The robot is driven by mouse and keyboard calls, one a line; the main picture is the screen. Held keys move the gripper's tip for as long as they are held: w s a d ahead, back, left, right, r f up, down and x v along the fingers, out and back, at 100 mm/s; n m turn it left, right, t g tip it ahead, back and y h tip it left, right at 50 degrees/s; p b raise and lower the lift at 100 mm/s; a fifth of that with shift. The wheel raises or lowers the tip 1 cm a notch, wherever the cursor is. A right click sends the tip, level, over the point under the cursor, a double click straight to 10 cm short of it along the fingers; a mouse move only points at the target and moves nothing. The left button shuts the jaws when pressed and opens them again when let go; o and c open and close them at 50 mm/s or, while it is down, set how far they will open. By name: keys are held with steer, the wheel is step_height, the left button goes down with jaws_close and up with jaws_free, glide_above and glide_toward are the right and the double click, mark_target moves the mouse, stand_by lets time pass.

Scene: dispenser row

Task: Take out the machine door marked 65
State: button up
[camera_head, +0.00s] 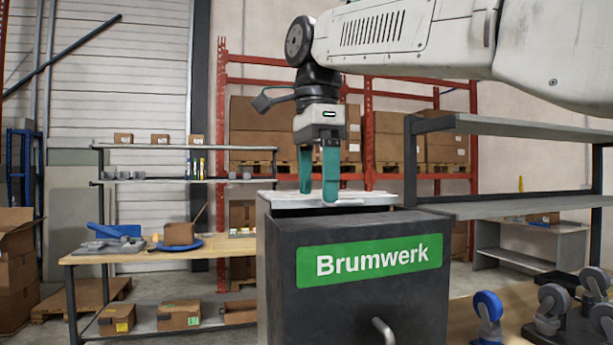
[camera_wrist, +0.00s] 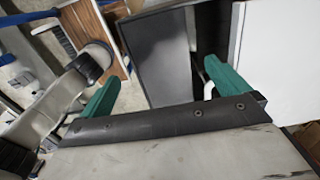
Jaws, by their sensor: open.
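A dark machine cabinet (camera_head: 278,290) with a green Brumwerk sign (camera_head: 370,262) stands at the middle of the head view. A pale bar handle (camera_head: 383,331) shows low on its front, cut off by the picture edge. No 65 mark can be read in either view, so I cannot tell which part is that door. My gripper (camera_head: 318,190) points down with its green fingers apart and empty, at the cabinet's light top. In the wrist view my gripper (camera_wrist: 162,72) is open over a dark panel (camera_wrist: 165,60). A pale curved piece (camera_wrist: 208,88) shows beside the right finger.
A wooden workbench (camera_head: 120,255) with blue and grey items is at the left. A grey shelf rack (camera_head: 500,209) stands close at the right. Red racking with boxes (camera_head: 262,117) is behind.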

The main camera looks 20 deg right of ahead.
mark_target(313, 222)
steer(key=f, duration=0.7)
steer(key=shift+a+f, duration=0.2)
steer(key=shift+a, duration=0.1)
steer(key=shift+r, duration=0.1)
steer(key=c, duration=1.7)
steer(key=shift+r, duration=1.7)
steer(key=shift+s, duration=0.1)
